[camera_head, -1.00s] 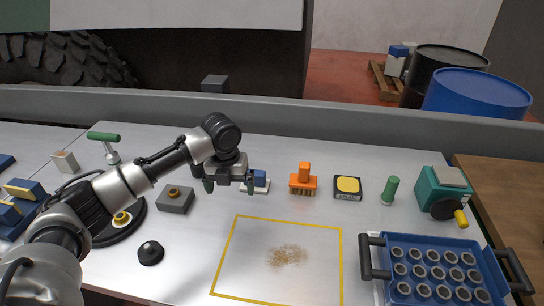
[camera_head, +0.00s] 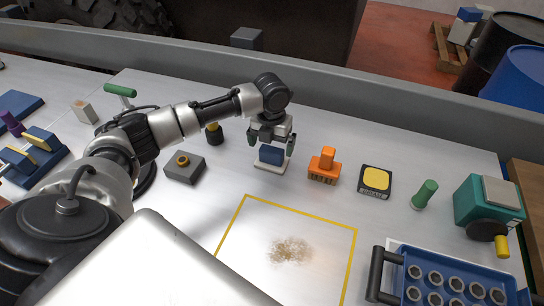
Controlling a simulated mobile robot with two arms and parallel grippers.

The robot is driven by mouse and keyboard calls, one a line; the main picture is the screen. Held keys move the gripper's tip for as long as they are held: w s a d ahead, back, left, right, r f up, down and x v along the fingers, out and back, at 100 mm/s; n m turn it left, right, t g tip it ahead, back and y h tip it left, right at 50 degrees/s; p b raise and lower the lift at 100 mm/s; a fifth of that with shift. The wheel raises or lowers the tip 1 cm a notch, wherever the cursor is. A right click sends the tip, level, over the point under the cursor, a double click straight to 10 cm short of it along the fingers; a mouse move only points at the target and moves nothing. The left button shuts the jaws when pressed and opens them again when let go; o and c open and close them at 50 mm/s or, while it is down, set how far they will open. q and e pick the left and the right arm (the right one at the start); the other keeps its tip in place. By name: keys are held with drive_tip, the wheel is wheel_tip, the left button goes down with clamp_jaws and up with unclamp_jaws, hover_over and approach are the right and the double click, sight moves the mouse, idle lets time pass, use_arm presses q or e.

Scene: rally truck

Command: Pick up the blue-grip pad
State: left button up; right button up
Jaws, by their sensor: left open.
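The blue-grip pad (camera_head: 270,157) has a blue block grip on a white base and lies on the pale worktop, behind the yellow-outlined square. My left gripper (camera_head: 271,141) is open, pointing down over the pad. Its two fingers show to the left and right of the blue grip, seemingly just above or around its top. I cannot tell whether they touch it. My right gripper is not in view.
An orange block-handled tool (camera_head: 323,166) stands close to the right of the pad. Further right are a yellow-topped box (camera_head: 376,180), green cylinder (camera_head: 425,194) and teal machine (camera_head: 487,204). A grey block (camera_head: 184,168) lies left. The outlined square (camera_head: 250,240) holds only brown specks.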

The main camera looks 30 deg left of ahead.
sight(271, 149)
use_arm(q)
drive_tip(key=shift+w+f+p, duration=0.1)
drive_tip(key=shift+f+p, duration=0.35)
drive_tip(key=shift+f, duration=1.95)
drive_tip(key=c, duration=1)
drive_tip(key=shift+r, duration=0.1)
wheel_tip(271, 149, up, 10)
drive_tip(key=shift+b, duration=0.6)
drive_tip(key=o, duration=0.5)
drive_tip(key=shift+c, duration=0.2)
drive_tip(key=c, duration=0.6)
